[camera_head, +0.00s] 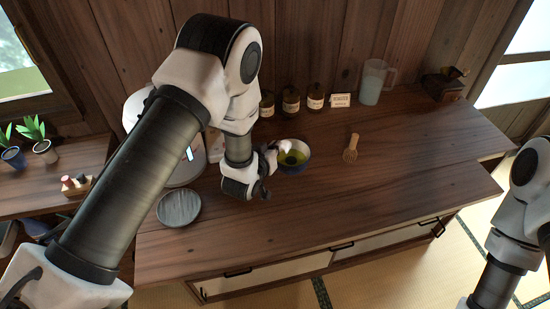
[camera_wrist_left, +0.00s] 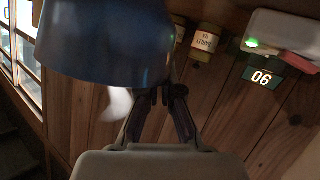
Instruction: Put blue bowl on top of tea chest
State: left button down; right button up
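The blue bowl (camera_head: 305,161), holding green liquid, is near the middle of the wooden worktop in the head view. My left gripper (camera_head: 270,158) is at its left side, with its fingers reaching the rim. In the left wrist view the bowl (camera_wrist_left: 105,45) fills the upper left, and the fingertips (camera_wrist_left: 163,95) close in at its rim, apparently pinching it. Whether the bowl is lifted is hard to tell. The low wooden cabinet with dark handles (camera_head: 350,215) may be the tea chest; I cannot tell for certain. My right gripper is out of view, with only its arm at the right.
A bamboo whisk (camera_head: 351,148) stands right of the bowl. Brown jars (camera_head: 291,99), a sign (camera_head: 340,100), a clear pitcher (camera_head: 372,82) and a dark grinder (camera_head: 444,84) line the back. A round grey plate (camera_head: 179,207) lies left. The right worktop is clear.

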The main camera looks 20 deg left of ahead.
pick_arm(q)
notch_tip(320, 180, down, 4)
jog(key=b, duration=0.2)
jog(key=shift+r+b, duration=0.15)
jog(key=shift+b, duration=0.15)
jog(key=shift+w+r, duration=0.1)
jog(key=shift+w, duration=0.05)
jog(key=c, duration=1.3)
grip_release()
jog(key=b+v, duration=0.2)
jog(key=v, duration=1)
